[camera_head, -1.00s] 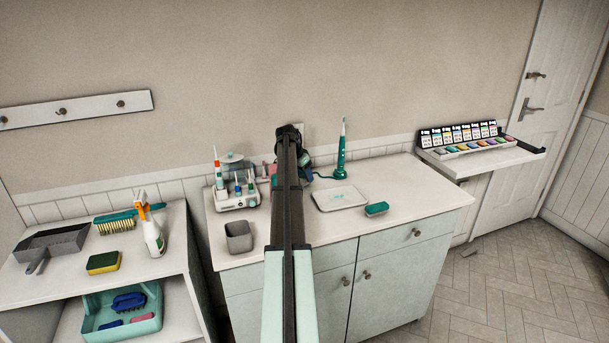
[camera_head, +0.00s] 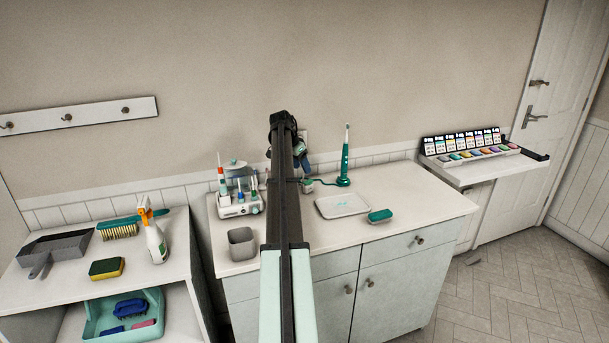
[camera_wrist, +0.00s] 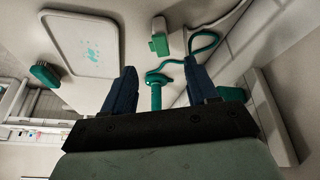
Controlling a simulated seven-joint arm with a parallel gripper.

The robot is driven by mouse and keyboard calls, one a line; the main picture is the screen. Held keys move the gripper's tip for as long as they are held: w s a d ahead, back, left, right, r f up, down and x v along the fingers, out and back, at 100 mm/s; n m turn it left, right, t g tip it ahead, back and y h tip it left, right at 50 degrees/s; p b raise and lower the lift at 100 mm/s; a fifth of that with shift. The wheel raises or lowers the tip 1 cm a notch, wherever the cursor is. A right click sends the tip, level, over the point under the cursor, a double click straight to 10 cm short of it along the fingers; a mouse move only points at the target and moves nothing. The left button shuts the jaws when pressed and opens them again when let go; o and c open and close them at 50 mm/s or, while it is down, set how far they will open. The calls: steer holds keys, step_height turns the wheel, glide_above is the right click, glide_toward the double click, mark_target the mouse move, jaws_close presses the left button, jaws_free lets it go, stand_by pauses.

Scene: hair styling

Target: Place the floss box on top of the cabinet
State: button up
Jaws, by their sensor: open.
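A small white and teal box (camera_wrist: 160,38), apparently the floss box, rests on the pale cabinet top (camera_head: 425,190). In the wrist view it lies beside the white tray (camera_wrist: 80,42) and near a teal cord. In the head view it shows only in part (camera_head: 307,184), just right of my arm. My gripper (camera_wrist: 160,68) is open with nothing held between its dark blue fingers. It is above the back of the cabinet, near the wall, apart from the box. In the head view my gripper (camera_head: 302,158) is partly hidden by my arm.
An upright teal toothbrush (camera_head: 345,155) stands at the back of the cabinet. The tray (camera_head: 343,205), a teal brush (camera_head: 380,216), a grey cup (camera_head: 242,242) and a water flosser set (camera_head: 238,190) share the top. The right part is clear.

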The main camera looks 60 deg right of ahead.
steer(key=shift+v, duration=1.75)
